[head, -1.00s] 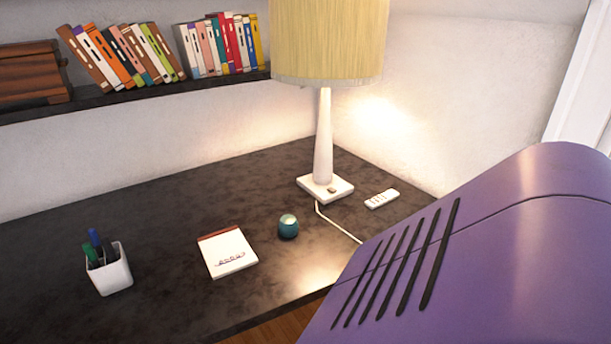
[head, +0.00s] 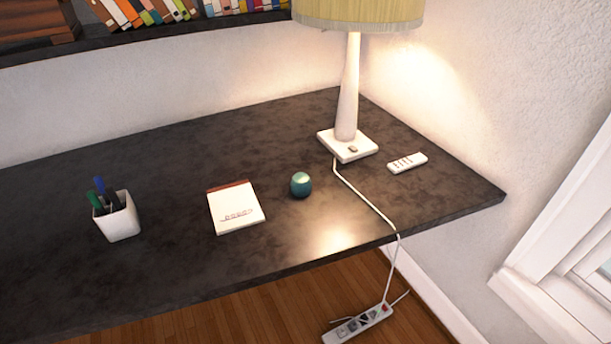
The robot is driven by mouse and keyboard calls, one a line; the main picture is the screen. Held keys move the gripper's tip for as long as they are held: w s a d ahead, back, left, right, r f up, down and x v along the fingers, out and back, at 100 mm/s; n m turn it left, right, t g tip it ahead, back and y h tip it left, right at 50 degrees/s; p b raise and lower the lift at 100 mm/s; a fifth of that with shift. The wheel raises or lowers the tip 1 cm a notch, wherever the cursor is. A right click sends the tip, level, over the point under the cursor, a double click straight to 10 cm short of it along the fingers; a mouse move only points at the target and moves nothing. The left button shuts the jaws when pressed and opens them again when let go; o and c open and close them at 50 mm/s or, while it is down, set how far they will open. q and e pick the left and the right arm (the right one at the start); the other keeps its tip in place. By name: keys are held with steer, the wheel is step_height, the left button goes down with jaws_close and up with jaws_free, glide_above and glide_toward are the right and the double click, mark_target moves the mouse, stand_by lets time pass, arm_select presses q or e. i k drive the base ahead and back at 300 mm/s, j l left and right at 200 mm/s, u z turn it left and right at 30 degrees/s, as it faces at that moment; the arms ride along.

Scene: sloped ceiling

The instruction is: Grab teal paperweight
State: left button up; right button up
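The teal paperweight (head: 301,185) is a small round, glossy object. It sits on the dark desk (head: 150,275), between the notepad and the lamp's base, a short way back from the front edge. Nothing covers it. Neither of my grippers shows in the head view.
A white notepad (head: 236,210) lies left of the paperweight, and a pen cup (head: 117,218) stands farther left. The lamp (head: 347,95) stands behind right, its cord (head: 368,203) running over the front edge to a power strip (head: 358,325). A white remote (head: 408,163) lies at right.

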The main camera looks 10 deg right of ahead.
mark_target(300, 185)
steer(key=i+l, duration=0.65)
steer(key=i, duration=0.3)
steer(key=l+z, duration=0.05)
